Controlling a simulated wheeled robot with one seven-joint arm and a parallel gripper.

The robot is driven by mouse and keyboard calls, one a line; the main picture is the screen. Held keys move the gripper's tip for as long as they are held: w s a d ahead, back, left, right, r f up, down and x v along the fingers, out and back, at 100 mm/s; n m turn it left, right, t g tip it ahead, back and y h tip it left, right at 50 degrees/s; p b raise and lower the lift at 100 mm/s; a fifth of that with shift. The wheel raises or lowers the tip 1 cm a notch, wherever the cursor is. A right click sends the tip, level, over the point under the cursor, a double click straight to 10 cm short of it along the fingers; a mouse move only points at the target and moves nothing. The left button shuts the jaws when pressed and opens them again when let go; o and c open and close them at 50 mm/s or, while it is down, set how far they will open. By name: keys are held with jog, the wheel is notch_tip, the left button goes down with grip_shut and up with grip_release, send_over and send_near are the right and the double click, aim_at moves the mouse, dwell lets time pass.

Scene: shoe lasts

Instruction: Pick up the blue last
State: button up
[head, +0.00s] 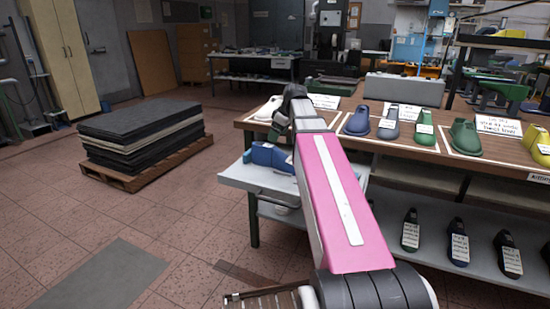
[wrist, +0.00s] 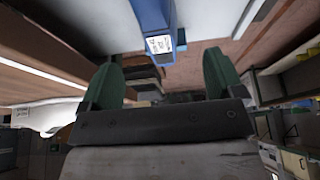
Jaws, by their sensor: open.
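A blue last (head: 268,157) lies on a pale grey side shelf (head: 240,178) at the left end of the wooden table, partly hidden behind my pink arm. In the wrist view a blue piece with a white label, apparently this last (wrist: 153,20), shows at the top centre. My gripper (wrist: 163,62) is open, its two green fingers apart, with nothing held between them. The blue last lies beyond the fingertips, apart from them. A darker blue last (head: 358,121) stands on the table.
The wooden table (head: 437,153) carries several other lasts, including a green one (head: 465,137), and paper signs. More labelled dark lasts stand on the lower shelf (head: 433,262). A pallet of dark sheets (head: 140,135) stands left; the tiled floor between is clear.

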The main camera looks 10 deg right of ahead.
aim_at(273, 147)
jog(key=x, duration=0.4)
jog(key=shift+f, duration=0.4)
jog(key=shift+d+x, duration=0.15)
jog(key=shift+x, duration=1.2)
jog(key=shift+d+x, duration=0.1)
jog(key=shift+x, duration=1.25)
jog(key=c, duration=1.5)
jog(key=shift+c, duration=0.2)
